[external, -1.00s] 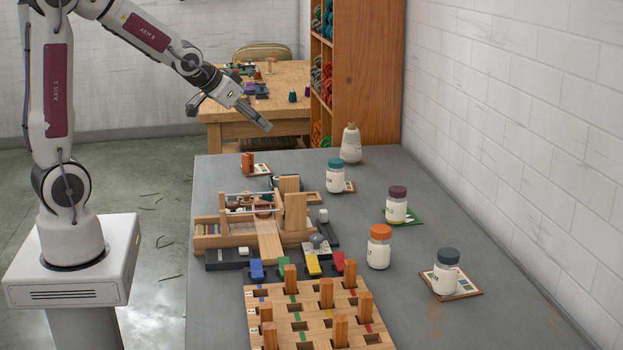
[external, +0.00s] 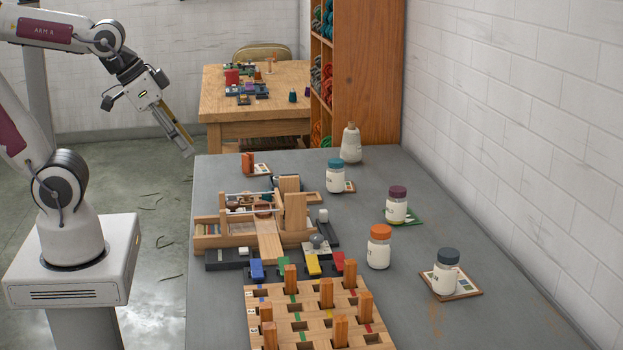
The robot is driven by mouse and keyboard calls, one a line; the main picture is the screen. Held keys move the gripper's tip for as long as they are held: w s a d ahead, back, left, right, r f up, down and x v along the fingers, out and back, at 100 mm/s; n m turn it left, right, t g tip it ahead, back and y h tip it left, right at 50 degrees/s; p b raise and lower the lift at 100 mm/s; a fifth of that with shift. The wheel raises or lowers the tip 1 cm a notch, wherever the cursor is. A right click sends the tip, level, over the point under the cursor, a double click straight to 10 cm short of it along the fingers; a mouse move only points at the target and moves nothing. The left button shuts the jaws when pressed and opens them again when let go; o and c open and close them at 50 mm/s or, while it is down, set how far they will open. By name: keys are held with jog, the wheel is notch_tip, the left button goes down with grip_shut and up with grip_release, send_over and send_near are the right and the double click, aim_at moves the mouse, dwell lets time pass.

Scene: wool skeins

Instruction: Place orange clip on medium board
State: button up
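My gripper (external: 188,148) hangs in the air beyond the far left corner of the grey table, pointing down and to the right. Its fingers look close together, but I cannot tell whether they are shut or hold anything. An orange-red upright block (external: 247,163) stands by a small card board (external: 261,170) at the back left of the table. I cannot tell if this block is the orange clip. Several small boards lie about, one under the dark-lidded jar (external: 466,291); I cannot tell which is the medium board.
A wooden loom-like frame (external: 297,212) stands mid-left on the table. A wooden peg board (external: 257,295) with upright orange pegs fills the front. Jars, including an orange-lidded one (external: 379,251), stand at right. A second wooden table (external: 225,109) is behind.

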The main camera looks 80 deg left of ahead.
jog(key=shift+m+g+h, duration=0.3)
jog(key=shift+m+h, duration=0.1)
jog(key=shift+m, duration=0.1)
jog(key=s+d, duration=0.2)
jog(key=s, duration=0.1)
jog(key=s+d, duration=0.1)
jog(key=s, duration=0.1)
jog(key=shift+f, duration=0.4)
dwell(0.4)
